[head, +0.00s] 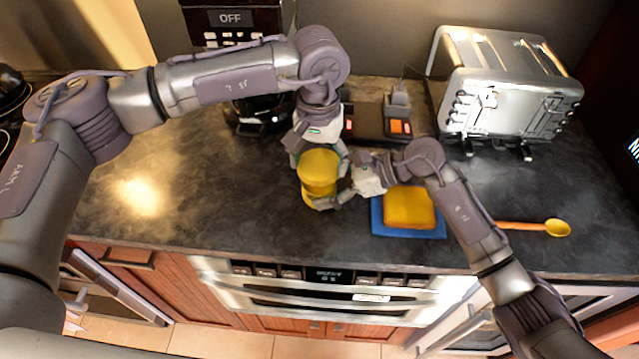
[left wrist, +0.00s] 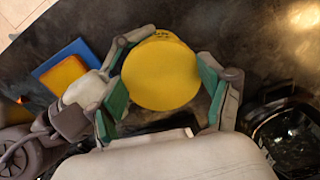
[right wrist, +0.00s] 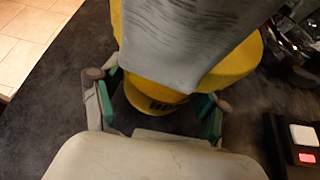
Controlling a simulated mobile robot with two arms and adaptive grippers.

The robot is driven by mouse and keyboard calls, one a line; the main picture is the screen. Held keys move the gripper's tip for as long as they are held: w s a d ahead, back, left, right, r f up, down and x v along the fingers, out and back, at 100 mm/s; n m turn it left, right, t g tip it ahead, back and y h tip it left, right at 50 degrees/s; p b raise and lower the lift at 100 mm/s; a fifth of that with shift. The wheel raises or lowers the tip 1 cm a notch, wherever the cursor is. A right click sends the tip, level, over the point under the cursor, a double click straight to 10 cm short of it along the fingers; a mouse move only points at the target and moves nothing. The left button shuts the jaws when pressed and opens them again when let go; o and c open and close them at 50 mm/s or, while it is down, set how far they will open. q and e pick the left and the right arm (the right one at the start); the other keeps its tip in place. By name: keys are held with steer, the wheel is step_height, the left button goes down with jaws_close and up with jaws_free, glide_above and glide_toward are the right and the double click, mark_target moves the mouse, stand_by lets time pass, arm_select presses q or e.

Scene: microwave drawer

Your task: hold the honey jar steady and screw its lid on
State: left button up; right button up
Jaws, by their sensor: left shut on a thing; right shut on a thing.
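The honey jar (head: 318,201) stands upright on the dark counter, its yellow lid (head: 319,163) on top. My left gripper (head: 320,157) comes from behind and is shut on the lid. In the left wrist view the round lid (left wrist: 162,75) lies between its green pads. My right gripper (head: 337,196) comes from the right and is shut on the jar lower down. In the right wrist view the jar's yellow lower part (right wrist: 150,98) shows between the pads, and a grey surface hides much above it. I cannot tell how far the lid is threaded.
A blue board (head: 408,233) with a yellow-orange block (head: 408,207) lies right of the jar. A toaster (head: 508,90) and a dark coffee machine (head: 262,115) stand behind. The counter left of the jar is clear.

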arm_select(q)
steer(key=m, duration=0.4)
steer(key=shift+s+d+f, duration=0.1)
steer(key=shift+s+d, duration=0.1)
steer(key=shift+d, duration=0.05)
steer(key=m, duration=0.5)
steer(key=o, duration=1.2)
steer(key=shift+w+a, duration=0.1)
steer(key=shift+w, duration=0.05)
